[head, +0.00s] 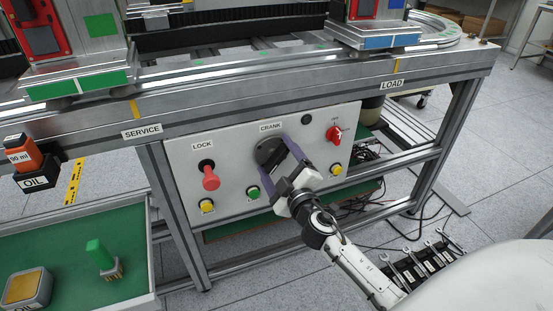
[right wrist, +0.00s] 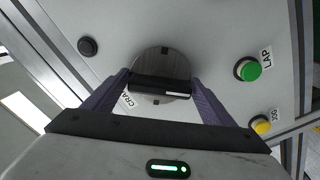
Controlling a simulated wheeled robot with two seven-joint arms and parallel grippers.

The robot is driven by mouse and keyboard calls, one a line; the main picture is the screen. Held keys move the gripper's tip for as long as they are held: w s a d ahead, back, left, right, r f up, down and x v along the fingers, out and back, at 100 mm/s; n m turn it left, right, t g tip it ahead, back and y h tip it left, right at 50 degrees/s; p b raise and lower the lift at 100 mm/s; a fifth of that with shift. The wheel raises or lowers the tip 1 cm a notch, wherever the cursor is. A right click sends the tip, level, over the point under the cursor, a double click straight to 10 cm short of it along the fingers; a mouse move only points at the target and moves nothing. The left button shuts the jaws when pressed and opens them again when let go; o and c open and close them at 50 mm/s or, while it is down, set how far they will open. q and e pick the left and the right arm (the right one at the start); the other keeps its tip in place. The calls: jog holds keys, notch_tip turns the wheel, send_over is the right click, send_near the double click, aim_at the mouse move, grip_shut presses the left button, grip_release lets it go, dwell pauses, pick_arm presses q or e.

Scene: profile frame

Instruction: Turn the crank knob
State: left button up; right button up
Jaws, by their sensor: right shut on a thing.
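The crank knob (head: 267,152) is a dark round disc with a black bar across it, under the CRANK label on the white panel (head: 230,200). In the right wrist view the disc of the knob (right wrist: 162,60) faces me, its black bar lying nearly level in the picture. My right gripper (head: 284,148) reaches the panel from the lower right. Its purple fingers (right wrist: 160,84) stand one at each end of the bar, shut on it. In the head view the fingers hide part of the knob. My left gripper is not in view.
A red LOCK knob (head: 210,178) sits left on the panel, with a green button (head: 253,192) between it and the crank. A red switch (head: 334,133) and yellow button (head: 336,169) are to the right. Wrenches (head: 420,262) lie at lower right, a green tray (head: 60,255) at lower left.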

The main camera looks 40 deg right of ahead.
jog(key=o, duration=0.8)
jog(key=v, duration=1)
jog(key=shift+s+b, duration=0.2)
jog(key=shift+b, duration=0.15)
